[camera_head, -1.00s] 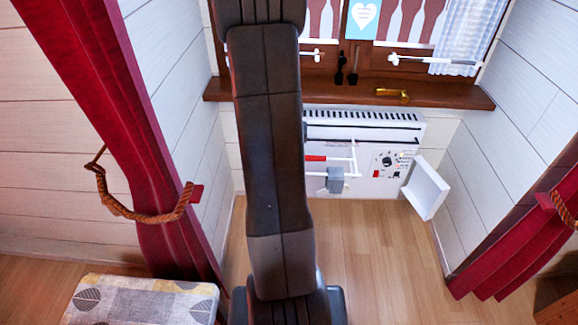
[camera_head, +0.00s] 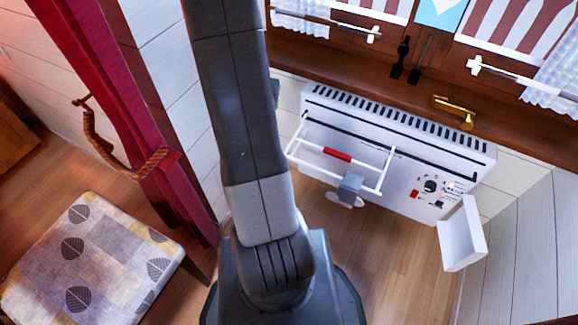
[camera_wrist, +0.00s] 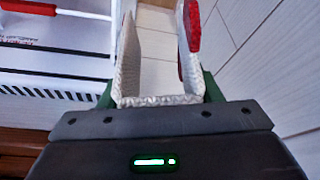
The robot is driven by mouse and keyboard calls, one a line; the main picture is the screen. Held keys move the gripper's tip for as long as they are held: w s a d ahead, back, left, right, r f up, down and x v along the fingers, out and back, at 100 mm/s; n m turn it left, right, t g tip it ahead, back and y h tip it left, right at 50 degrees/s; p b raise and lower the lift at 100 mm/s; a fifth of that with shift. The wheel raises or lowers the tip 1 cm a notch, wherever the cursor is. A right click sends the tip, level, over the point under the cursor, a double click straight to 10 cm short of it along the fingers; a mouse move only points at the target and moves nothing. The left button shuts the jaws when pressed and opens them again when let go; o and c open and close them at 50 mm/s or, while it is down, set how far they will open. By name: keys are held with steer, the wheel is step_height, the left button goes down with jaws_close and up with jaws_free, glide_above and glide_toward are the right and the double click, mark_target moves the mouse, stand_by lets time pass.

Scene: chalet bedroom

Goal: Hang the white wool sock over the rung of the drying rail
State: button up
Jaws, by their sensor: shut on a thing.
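The white wool sock (camera_wrist: 158,100) shows in the wrist view as a ribbed knit band with two sides reaching away and red patches at the right. My gripper (camera_wrist: 160,88) is shut on it, with dark green fingers at both sides. The white drying rail (camera_head: 388,168) stands out from the heater in the head view, with a red section (camera_head: 337,154) on its rung. Part of the rail (camera_wrist: 85,14) also shows at the upper left of the wrist view, apart from the sock.
The white heater (camera_head: 400,150) stands below the wooden windowsill (camera_head: 380,82). A red curtain (camera_head: 125,110) and patterned seat (camera_head: 85,255) are at the left.

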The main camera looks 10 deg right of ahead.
steer(key=s+d+f+m+g+h+b, duration=0.1)
steer(key=s+d+f+m+g+b, duration=0.15)
steer(key=s+m, duration=0.45)
steer(key=s+d+f+m+g+h+b, duration=0.1)
steer(key=s+f+m+g+b, duration=0.15)
steer(key=s+m, duration=0.45)
steer(key=s+d+f+m+g+h+b, duration=0.1)
steer(key=s+d+m+g+b, duration=0.15)
steer(key=s+m, duration=0.45)
steer(key=shift+w+d+f+p, duration=1.2)
steer(key=shift+w+d, duration=1.9)
steer(key=shift+w, duration=2.5)
step_height(320, 180, down, 12)
steer(key=b, duration=1.3)
steer(key=shift+f+m+t+y, duration=0.2)
steer(key=shift+m+t+y, duration=0.1)
steer(key=shift+m+t, duration=0.15)
steer(key=o, duration=1.1)
steer(key=shift+c, duration=0.2)
